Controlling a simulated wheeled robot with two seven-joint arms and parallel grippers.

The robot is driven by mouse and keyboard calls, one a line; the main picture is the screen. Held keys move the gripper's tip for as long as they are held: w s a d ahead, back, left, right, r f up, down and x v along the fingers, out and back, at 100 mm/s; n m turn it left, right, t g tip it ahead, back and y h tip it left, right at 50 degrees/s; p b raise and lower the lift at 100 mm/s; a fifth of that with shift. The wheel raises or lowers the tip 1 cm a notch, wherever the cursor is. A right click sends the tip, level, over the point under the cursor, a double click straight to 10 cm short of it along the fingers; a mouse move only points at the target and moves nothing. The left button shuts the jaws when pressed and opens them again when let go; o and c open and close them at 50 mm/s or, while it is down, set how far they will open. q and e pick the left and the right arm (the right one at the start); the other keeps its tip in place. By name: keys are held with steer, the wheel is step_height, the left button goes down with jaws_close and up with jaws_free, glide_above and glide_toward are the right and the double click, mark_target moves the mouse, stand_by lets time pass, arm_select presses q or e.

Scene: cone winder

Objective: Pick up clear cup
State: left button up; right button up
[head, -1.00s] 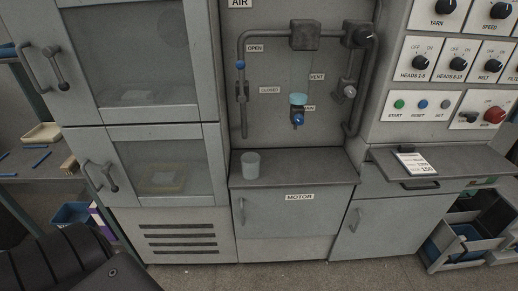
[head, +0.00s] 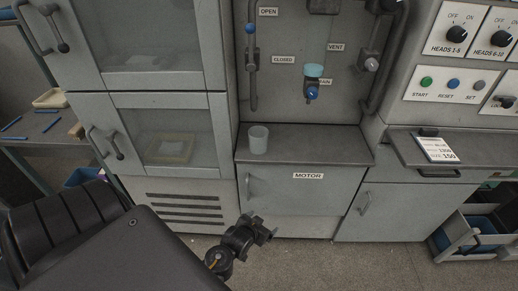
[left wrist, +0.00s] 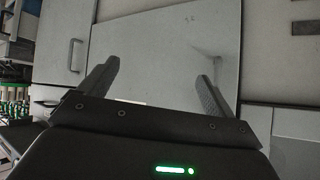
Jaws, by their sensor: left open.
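The clear cup (head: 258,139) stands upright on the left part of the grey counter (head: 310,148) above the motor cabinet. It looks pale and see-through. My left gripper (head: 270,233) is low in front of the motor cabinet in the head view, below the cup and apart from it. In the left wrist view its two fingers (left wrist: 158,85) are spread with nothing between them, facing grey cabinet panels. The cup does not clearly show in the left wrist view. My right gripper is not in view.
Pipes and a blue-knobbed drain valve (head: 312,94) stand on the wall behind the counter. A tall glass-doored cabinet (head: 170,135) is at left. A shelf with a card (head: 437,149) juts out at right. The counter right of the cup is clear.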

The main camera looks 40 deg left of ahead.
arm_select(q)
steer(key=w+a+r+n+t+y, duration=0.1)
steer(key=w+a+r+t, duration=0.1)
steer(key=r, duration=0.5)
steer(key=w+a+r+n+t+y, duration=0.1)
steer(key=w+a+r+t, duration=0.15)
steer(key=r, duration=0.35)
steer(key=n+t+y, duration=0.2)
steer(key=y, duration=0.2)
glide_toward(256, 143)
steer(key=x, duration=0.4)
steer(key=shift+w+a+r, duration=0.1)
steer(key=shift+a, duration=0.15)
steer(key=shift+x, duration=2.95)
steer(key=x, duration=0.5)
steer(key=shift+d+f+p, duration=0.1)
steer(key=shift+f+p, duration=0.25)
steer(key=shift+p, duration=0.05)
steer(key=shift+c, duration=0.4)
steer(key=c, duration=1)
